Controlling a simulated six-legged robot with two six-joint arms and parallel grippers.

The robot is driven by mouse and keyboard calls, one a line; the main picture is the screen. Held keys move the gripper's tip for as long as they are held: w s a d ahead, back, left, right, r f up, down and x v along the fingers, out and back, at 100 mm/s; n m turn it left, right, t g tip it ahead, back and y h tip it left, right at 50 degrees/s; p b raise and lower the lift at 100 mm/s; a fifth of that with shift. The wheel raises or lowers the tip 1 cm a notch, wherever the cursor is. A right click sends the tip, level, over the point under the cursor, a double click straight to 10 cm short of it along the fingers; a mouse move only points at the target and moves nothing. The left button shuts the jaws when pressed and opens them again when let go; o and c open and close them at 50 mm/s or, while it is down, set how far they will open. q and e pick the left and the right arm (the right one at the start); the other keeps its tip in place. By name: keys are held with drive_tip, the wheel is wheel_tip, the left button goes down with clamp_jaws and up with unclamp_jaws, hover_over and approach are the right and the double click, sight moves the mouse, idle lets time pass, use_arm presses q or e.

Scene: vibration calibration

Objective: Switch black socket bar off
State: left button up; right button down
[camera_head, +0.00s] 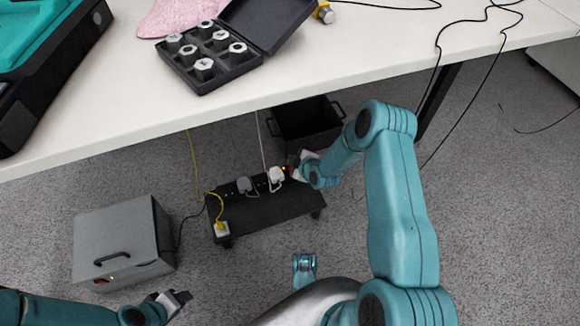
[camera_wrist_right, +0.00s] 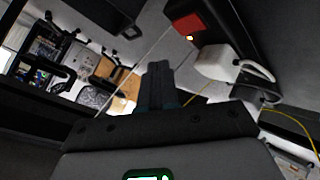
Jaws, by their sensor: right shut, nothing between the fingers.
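The black socket bar (camera_head: 260,184) lies along a low black bench under the table, with a grey plug (camera_head: 244,186) and a white plug (camera_head: 276,178) in it. A small orange-lit spot shows at its right end. In the right wrist view, the bar (camera_wrist_right: 232,28) has a red rocker switch (camera_wrist_right: 187,24) with a bright lit spot. My right gripper (camera_head: 294,164) is at that end of the bar, partly hidden; its fingers (camera_wrist_right: 158,72) are shut and empty, apart from the switch in the picture. My left gripper (camera_head: 182,297) is at lower left, away from the bar; its opening is unclear.
The white table (camera_head: 130,95) overhangs behind the bench (camera_head: 270,208). A grey box (camera_head: 115,235) stands left, cabled towards the bench. A yellow plug (camera_head: 221,228) sits at the bench's left end. A black crate (camera_head: 305,125) stands behind. Cables hang nearby.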

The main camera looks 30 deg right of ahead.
drive_tip(key=shift+w+f, duration=0.1)
drive_tip(key=shift+f, duration=0.65)
use_arm(q)
drive_tip(key=shift+w+d, duration=0.2)
drive_tip(key=shift+w, duration=0.2)
use_arm(e)
drive_tip(key=shift+f, duration=0.5)
use_arm(q)
drive_tip(key=shift+s, duration=0.1)
use_arm(e)
drive_tip(key=shift+f, duration=0.1)
idle(0.6)
drive_tip(key=shift+w+f, duration=0.1)
drive_tip(key=shift+f, duration=0.25)
drive_tip(key=shift+f, duration=0.3)
idle(0.4)
use_arm(q)
drive_tip(key=shift+r, duration=0.15)
use_arm(e)
drive_tip(key=shift+r, duration=0.1)
use_arm(q)
drive_tip(key=shift+r+p, duration=0.45)
drive_tip(key=shift+p, duration=0.3)
use_arm(e)
drive_tip(key=shift+r, duration=0.65)
